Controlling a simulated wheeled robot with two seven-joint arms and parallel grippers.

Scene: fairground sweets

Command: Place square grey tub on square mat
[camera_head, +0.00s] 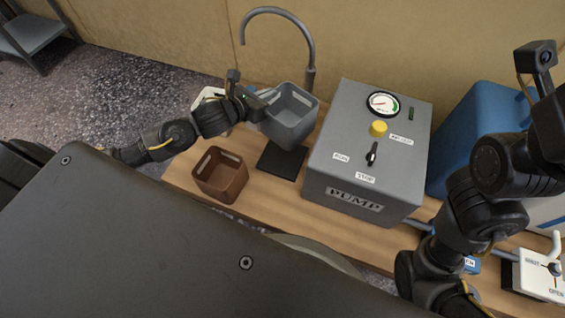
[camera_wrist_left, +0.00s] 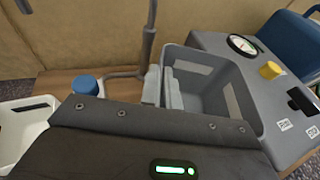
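The square grey tub (camera_head: 287,127) is upright over the back part of the black square mat (camera_head: 281,163); I cannot tell whether its base touches the mat. My left gripper (camera_head: 266,97) is at the tub's left side. In the left wrist view the fingers (camera_wrist_left: 162,88) are closed on the near left wall of the grey tub (camera_wrist_left: 222,95). The tub hides the rear of the mat. My right arm is at the right edge of the head view, and its fingers are not visible.
A brown tub (camera_head: 221,175) stands left of the mat. A white tub (camera_wrist_left: 22,130) and a blue cap (camera_wrist_left: 85,84) are left of the gripper. A tap (camera_head: 311,60) rises behind. The grey pump box (camera_head: 330,165) stands close on the right.

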